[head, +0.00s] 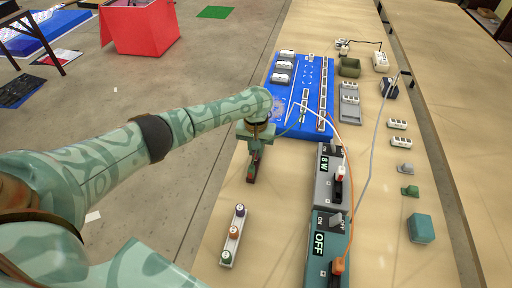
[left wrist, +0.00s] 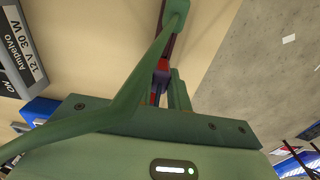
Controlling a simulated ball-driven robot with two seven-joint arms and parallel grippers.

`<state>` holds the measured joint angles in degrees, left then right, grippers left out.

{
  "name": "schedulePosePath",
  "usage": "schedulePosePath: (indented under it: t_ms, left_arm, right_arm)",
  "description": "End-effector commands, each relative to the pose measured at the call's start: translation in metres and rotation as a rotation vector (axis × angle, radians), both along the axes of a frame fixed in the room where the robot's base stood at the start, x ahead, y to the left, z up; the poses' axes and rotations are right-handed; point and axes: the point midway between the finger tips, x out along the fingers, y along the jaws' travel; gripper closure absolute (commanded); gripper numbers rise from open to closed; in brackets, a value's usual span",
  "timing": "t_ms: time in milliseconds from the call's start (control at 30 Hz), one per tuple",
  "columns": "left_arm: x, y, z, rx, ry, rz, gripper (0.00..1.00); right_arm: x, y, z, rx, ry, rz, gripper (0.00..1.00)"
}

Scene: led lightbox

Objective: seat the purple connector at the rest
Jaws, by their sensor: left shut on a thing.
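My left gripper (head: 254,173) points down over the bare table left of the grey power box, just in front of the blue board. It is shut on a small purple piece, which shows between the fingers in the left wrist view (left wrist: 162,76); I take it to be the purple connector. The green fingers hide much of it, and I cannot tell whether it touches the table. I cannot make out which thing is the rest. My right gripper is not in view.
The blue board (head: 287,115) carries white modules and long strips. A grey power box (head: 326,190) and a teal switch box (head: 325,245) stand right of the gripper, with loose wires near them. A three-button strip (head: 233,236) lies in front. Small parts line the right side.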

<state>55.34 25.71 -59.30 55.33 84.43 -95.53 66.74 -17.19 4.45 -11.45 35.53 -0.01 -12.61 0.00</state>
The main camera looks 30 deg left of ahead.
Motion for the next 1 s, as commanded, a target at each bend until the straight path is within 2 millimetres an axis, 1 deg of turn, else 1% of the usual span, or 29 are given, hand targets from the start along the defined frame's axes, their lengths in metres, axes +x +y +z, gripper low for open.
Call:
schedulePosePath:
  t_ms: [533,567,600,633,667,900,1000]
  left_arm:
    - [0.0,0.0,-0.014,0.0,0.0,0.0,1.0]
    - [0.0,0.0,-0.014,0.0,0.0,0.0,0.8]
    - [0.0,0.0,-0.014,0.0,0.0,0.0,0.69]
    - [0.0,0.0,-0.014,0.0,0.0,0.0,0.6]
    - [0.0,0.0,-0.014,0.0,0.0,0.0,0.57]
    - [0.0,0.0,-0.013,0.0,0.0,0.0,0.57]
    - [0.0,0.0,-0.007,-0.001,-0.001,0.0,0.57]
  right_arm:
    - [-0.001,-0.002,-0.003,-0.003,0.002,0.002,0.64]
    - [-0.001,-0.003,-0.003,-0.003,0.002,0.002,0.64]
    - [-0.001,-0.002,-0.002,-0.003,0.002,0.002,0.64]
    - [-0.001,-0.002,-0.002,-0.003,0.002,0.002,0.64]
    - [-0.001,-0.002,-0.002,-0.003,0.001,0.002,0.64]
    - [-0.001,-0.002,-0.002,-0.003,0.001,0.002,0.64]
    - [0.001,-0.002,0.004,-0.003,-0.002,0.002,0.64]
